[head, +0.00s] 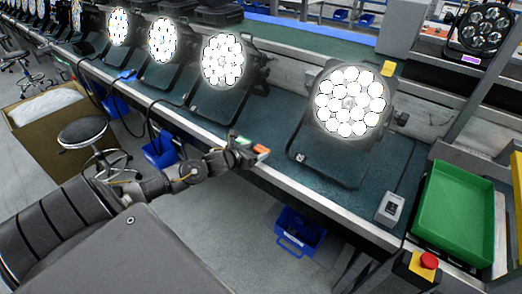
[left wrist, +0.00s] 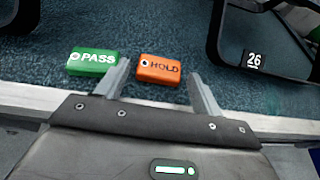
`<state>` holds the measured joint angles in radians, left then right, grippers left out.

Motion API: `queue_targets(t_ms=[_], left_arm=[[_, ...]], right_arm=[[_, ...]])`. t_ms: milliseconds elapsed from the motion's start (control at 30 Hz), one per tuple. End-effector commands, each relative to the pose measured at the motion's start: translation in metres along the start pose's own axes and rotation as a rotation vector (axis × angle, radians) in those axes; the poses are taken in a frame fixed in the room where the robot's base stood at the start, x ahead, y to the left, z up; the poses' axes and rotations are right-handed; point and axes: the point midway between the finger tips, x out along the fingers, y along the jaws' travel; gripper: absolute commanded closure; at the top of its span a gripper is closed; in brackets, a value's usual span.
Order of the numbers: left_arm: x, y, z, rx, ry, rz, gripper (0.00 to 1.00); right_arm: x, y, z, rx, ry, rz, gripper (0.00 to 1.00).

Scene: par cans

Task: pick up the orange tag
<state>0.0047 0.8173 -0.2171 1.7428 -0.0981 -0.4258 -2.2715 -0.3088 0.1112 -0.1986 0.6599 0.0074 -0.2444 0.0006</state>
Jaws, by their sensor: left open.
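The orange tag (left wrist: 159,69), marked HOLD, lies flat on the blue-green bench mat near its front edge. It also shows in the head view (head: 262,150). The green tag (left wrist: 94,62), marked PASS, lies just left of it. My left gripper (left wrist: 158,75) is open, and in the left wrist view its two fingers appear on either side of the orange tag, with the left finger close to the green tag's right end. I cannot tell the height of the fingertips above the mat. In the head view the left gripper (head: 248,158) is at the bench's front edge. My right gripper is not in view.
Several lit par cans stand along the bench, one (head: 350,102) right of the tags. A black stand frame shows close by in the wrist view, beside a label marked 26 (left wrist: 254,60). A green tray (head: 455,215) and red stop button (head: 428,261) are at the right.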

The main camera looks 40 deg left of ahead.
Motion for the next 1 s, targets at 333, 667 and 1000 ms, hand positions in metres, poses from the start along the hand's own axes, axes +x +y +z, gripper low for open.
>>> queue_targets(t_ms=[333,667,1000], left_arm=[[0.034,-0.001,0.0,-0.001,0.0,0.001,0.33],[0.033,-0.001,0.0,-0.001,0.0,0.001,0.54],[0.033,-0.001,0.0,0.0,0.0,0.001,0.66]], right_arm=[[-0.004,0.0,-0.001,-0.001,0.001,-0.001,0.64],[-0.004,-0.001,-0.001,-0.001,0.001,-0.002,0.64],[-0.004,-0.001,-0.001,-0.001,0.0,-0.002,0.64]])
